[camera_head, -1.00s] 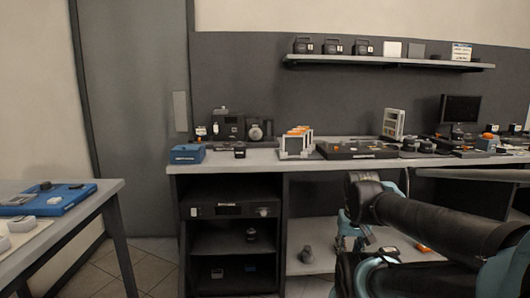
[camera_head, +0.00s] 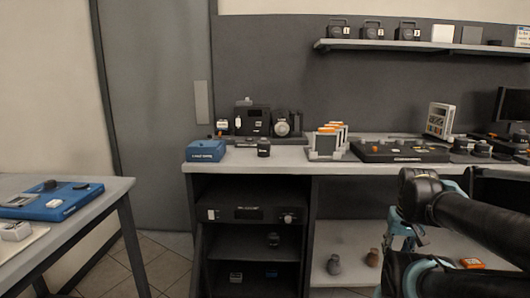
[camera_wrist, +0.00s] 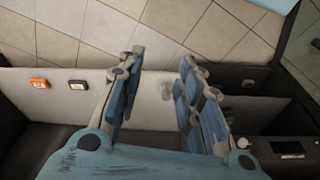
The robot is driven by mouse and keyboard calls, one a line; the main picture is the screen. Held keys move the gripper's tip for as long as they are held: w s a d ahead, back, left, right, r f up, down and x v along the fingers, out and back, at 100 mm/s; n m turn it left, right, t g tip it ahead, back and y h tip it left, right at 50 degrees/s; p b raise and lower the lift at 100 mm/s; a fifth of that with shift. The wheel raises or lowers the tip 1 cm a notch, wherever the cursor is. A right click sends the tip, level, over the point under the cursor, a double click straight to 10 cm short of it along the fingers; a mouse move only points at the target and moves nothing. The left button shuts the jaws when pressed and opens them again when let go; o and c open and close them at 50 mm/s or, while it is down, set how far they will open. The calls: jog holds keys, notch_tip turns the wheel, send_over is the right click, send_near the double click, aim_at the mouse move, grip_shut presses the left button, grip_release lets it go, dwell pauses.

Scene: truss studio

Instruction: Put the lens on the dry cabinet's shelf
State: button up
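The dry cabinet (camera_head: 204,245) is the dark open-fronted unit under the left end of the workbench, with a control panel on top and shelves below. A small dark round object (camera_head: 273,239) stands on its upper shelf, and small items lie on the lower one. I cannot tell for sure which thing is the task's lens. In the wrist view my gripper (camera_wrist: 162,57) is open, its blue fingers apart, with nothing seen held between them. It points down past the low board.
A low pale board (camera_head: 350,240) right of the cabinet holds a grey object (camera_head: 334,265), a brownish one (camera_head: 372,258) and an orange item (camera_head: 471,263). A blue box (camera_head: 206,151) sits on the bench's left end. A side table (camera_head: 110,200) stands left; floor between is clear.

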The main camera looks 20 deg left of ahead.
jog(key=o, duration=0.3)
jog(key=shift+a, duration=0.1)
jog(key=o, duration=0.7)
jog(key=shift+w+a+r+t+y, duration=0.15)
jog(key=shift+a+r, duration=0.15)
jog(key=shift+a, duration=0.15)
jog(key=shift+w+a+r+t+y, duration=0.15)
jog(key=shift+a+r, duration=0.15)
jog(key=shift+a, duration=0.15)
jog(key=m+t+y, duration=0.6)
jog(key=m+y, duration=0.6)
jog(key=m, duration=0.3)
send_near(264, 144)
jog(key=s+d+f, duration=0.4)
jog(key=s+d, duration=0.6)
jog(key=d, duration=0.2)
jog(key=w+a+m+t, duration=0.1)
jog(key=w+a+m, duration=0.3)
jog(key=w+a, duration=0.2)
jog(key=w+a+m+t, duration=0.1)
jog(key=w+a+m, duration=0.3)
jog(key=w+a, duration=0.2)
jog(key=w+a+r+m+t, duration=0.1)
jog(key=w+a+m, duration=0.2)
jog(key=w+a, duration=0.3)
jog(key=shift+w+a+m+y, duration=0.15)
jog(key=shift+a+m+y, duration=0.2)
jog(key=shift+a, duration=1.05)
